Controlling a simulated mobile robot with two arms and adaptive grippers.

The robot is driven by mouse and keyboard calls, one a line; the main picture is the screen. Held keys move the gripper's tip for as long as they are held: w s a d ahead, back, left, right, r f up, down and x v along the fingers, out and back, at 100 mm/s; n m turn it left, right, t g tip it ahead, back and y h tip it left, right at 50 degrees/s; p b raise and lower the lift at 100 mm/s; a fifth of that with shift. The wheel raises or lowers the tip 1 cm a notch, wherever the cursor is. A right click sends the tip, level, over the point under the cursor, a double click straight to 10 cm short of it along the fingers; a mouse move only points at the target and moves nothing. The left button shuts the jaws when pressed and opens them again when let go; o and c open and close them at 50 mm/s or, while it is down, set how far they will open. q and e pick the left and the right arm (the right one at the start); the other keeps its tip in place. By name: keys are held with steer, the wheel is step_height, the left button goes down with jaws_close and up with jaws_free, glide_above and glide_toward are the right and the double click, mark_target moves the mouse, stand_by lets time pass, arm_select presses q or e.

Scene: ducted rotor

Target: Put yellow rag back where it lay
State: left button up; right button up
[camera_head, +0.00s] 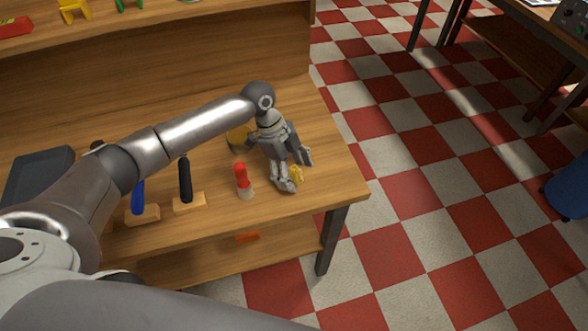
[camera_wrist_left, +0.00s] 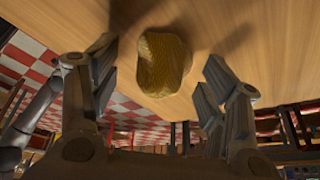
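The yellow rag (camera_wrist_left: 163,62) is a crumpled lump against the wooden workbench top (camera_wrist_left: 262,45) in the left wrist view. In the head view the yellow rag (camera_head: 297,174) shows only as a small patch beside my left gripper (camera_head: 294,171), which hides the rest. My left gripper is low over the bench's right end, fingers spread. In the left wrist view, the rag shows between the left gripper's fingers (camera_wrist_left: 158,72), with a gap on both sides. I cannot tell whether the rag rests fully on the bench. My right gripper is not in view.
A red-topped bottle (camera_head: 241,180) stands just left of the gripper. Black-handled (camera_head: 185,180) and blue-handled (camera_head: 138,198) tools stand in wooden blocks farther left. A yellow round item (camera_head: 238,137) is partly behind my left gripper. The bench's right edge is close.

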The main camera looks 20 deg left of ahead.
arm_select(q)
steer(key=shift+r, duration=0.15)
steer(key=b+v, duration=0.2)
steer(key=v, duration=1)
stand_by(0.4)
